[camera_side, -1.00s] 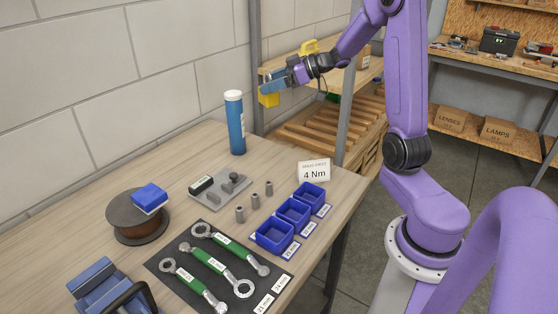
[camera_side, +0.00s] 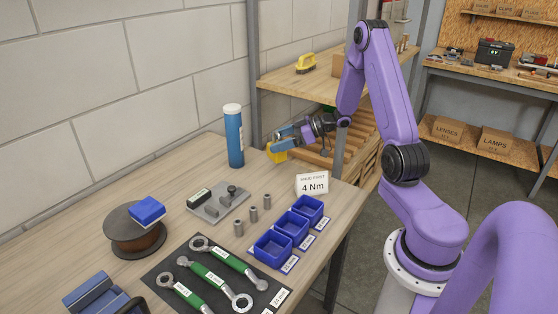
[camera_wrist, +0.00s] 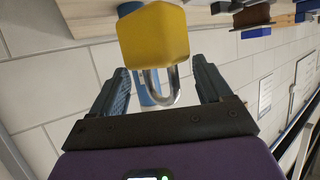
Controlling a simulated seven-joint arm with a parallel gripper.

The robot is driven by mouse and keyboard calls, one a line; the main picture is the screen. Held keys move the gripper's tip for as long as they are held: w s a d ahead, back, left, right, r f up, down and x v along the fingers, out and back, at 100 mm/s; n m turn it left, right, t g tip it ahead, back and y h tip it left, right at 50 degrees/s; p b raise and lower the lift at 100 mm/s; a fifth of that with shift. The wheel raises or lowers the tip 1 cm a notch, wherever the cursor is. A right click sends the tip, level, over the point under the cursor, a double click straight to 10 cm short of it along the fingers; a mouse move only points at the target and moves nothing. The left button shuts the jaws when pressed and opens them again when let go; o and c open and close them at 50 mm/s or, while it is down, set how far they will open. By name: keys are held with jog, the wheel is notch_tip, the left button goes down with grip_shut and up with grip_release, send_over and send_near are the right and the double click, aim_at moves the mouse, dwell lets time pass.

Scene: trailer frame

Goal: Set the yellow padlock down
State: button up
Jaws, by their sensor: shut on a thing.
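The yellow padlock (camera_side: 277,153) hangs at the front of my gripper (camera_side: 281,141), near the far edge of the workbench (camera_side: 160,185). In the wrist view the padlock's yellow body (camera_wrist: 153,35) is beyond the fingertips, with its silver shackle reaching back between the two fingers. My gripper (camera_wrist: 160,90) is shut on the padlock. The side view does not clearly show a gap between the padlock and the bench.
A blue tube with a white cap (camera_side: 233,135) stands just left of the padlock. A wooden shelf (camera_side: 295,78) with a yellow-handled brush (camera_side: 306,63) is behind.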

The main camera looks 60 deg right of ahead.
aim_at(280, 154)
jog(key=shift+f, duration=2.55)
jog(key=shift+f, duration=0.15)
jog(key=o, duration=1.3)
